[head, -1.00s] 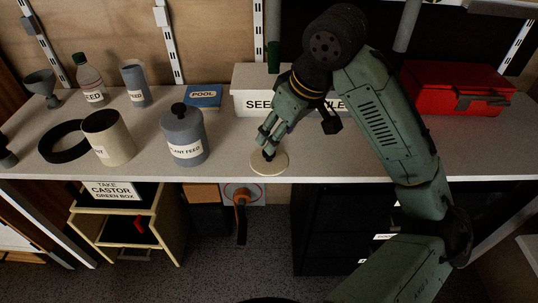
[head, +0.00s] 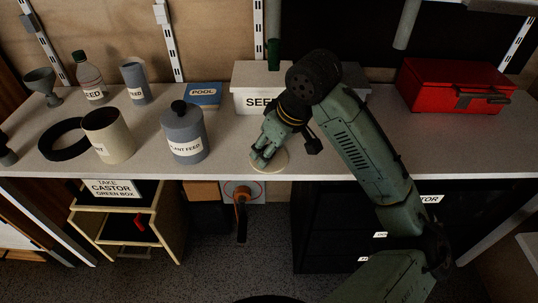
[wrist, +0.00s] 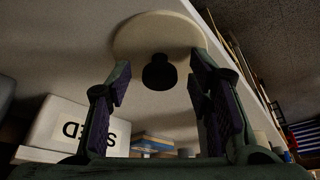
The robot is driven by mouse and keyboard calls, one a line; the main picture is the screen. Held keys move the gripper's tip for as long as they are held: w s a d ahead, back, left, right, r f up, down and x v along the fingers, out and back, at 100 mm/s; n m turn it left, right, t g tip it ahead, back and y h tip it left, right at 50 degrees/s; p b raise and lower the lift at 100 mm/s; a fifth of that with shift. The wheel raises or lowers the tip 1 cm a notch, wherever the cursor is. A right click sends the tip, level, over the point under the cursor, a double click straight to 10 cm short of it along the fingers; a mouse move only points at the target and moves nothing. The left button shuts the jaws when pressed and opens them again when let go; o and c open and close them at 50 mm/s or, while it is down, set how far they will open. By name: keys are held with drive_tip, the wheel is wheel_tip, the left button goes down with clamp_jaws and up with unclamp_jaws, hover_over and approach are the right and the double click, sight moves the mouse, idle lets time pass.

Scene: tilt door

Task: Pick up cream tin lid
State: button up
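The cream tin lid (head: 282,162) is a flat cream disc lying on the bench near its front edge. Its black knob (wrist: 159,72) shows in the wrist view, on the round face of the lid (wrist: 150,32). My gripper (head: 262,160) is low over the lid and hides the knob and much of the disc in the head view. In the wrist view my gripper (wrist: 160,78) is open, with one finger on each side of the knob and visible gaps between. The open cream tin (head: 108,138) stands further left on the bench.
A grey plant feed tin (head: 184,135) stands left of the lid. A white seed box (head: 243,88) is behind my gripper, and a red toolbox (head: 450,88) is at the right. A black ring (head: 62,139) lies at the left. The bench's front edge (head: 230,177) is close to the lid.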

drive_tip(key=c, duration=0.9)
drive_tip(key=shift+c, duration=0.2)
